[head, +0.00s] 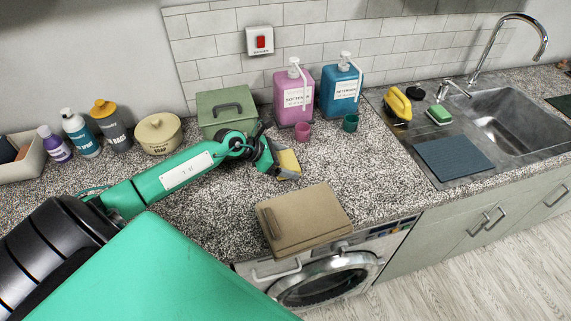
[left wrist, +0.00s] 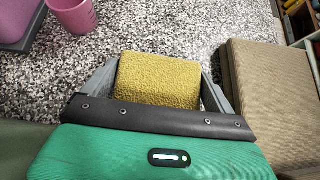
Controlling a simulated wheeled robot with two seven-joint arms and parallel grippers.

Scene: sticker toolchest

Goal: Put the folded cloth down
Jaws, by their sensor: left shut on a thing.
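The folded cloth (left wrist: 158,80) is yellow and textured in the left wrist view. It sits between the two fingers of my left gripper (left wrist: 160,88), which is shut on it. In the head view the cloth (head: 289,162) shows at the end of my left arm, over the speckled counter, behind the brown folded item. My left gripper (head: 277,165) holds it low; I cannot tell whether the cloth touches the counter. My right gripper is not in view.
A brown flat case (head: 303,218) lies at the counter's front edge above the washing machine (head: 325,280). A green box (head: 226,108), pink softener jug (head: 293,95) and blue detergent jug (head: 339,92) stand behind. The counter (head: 375,180) right of my gripper is clear.

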